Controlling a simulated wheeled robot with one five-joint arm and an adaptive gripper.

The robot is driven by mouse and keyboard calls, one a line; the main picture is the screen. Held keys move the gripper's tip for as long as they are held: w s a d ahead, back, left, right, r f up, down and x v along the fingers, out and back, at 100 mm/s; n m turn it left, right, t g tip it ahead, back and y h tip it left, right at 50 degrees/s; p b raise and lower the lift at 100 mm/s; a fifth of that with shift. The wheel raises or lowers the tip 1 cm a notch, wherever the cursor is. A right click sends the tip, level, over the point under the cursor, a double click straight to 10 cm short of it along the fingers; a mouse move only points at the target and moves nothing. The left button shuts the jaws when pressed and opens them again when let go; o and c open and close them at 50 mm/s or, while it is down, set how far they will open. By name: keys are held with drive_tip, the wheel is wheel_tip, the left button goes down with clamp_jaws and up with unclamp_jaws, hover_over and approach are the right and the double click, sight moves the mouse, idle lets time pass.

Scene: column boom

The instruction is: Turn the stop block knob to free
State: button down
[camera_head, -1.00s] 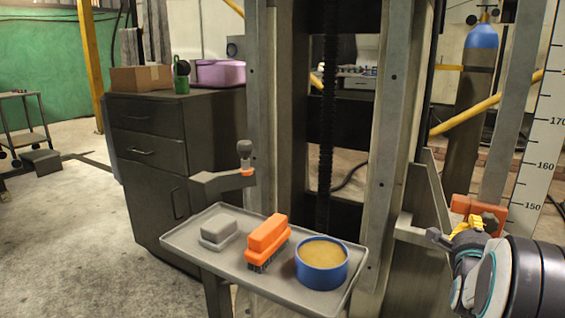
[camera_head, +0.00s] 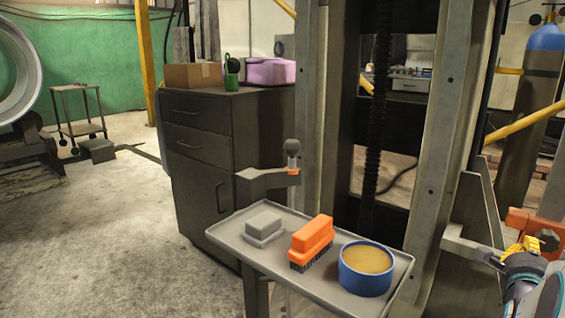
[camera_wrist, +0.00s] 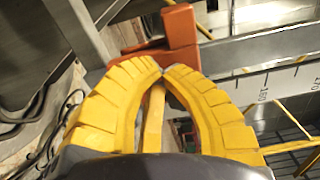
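My gripper (camera_head: 530,242), with yellow fingers, is right at the block, beside the knob. In the wrist view the orange block (camera_wrist: 178,32) lies just beyond the fingertips of my gripper (camera_wrist: 162,71). The two fingers bow outward and their tips come together, with nothing clearly held between them. The knob is not clearly seen in the wrist view, and I cannot tell whether the tips touch it.
A grey tray (camera_head: 226,236) holds a grey block (camera_head: 264,226), an orange brush (camera_head: 312,240) and a blue tin (camera_head: 366,272). A dark cabinet (camera_head: 205,150) stands behind it. A steel column (camera_head: 450,110) rises left of the stop block. Open floor lies at the left.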

drive_tip(key=shift+v, duration=2.8)
drive_tip(key=shift+r, duration=0.2)
drive_tip(key=shift+w+d+r, duration=0.25)
drive_tip(key=shift+w+d, duration=0.3)
drive_tip(key=shift+w, duration=0.15)
drive_tip(key=shift+w+d+r, duration=0.3)
drive_tip(key=shift+w+d, duration=0.3)
drive_tip(key=shift+w, duration=0.1)
drive_tip(key=shift+w+d+r, duration=0.25)
drive_tip(key=shift+w+d, duration=0.3)
drive_tip(key=shift+w, duration=0.15)
drive_tip(key=shift+w+d+r, duration=0.1)
drive_tip(key=shift+w+d, duration=0.05)
drive_tip(key=shift+w, duration=0.05)
drive_tip(key=shift+f, duration=0.3)
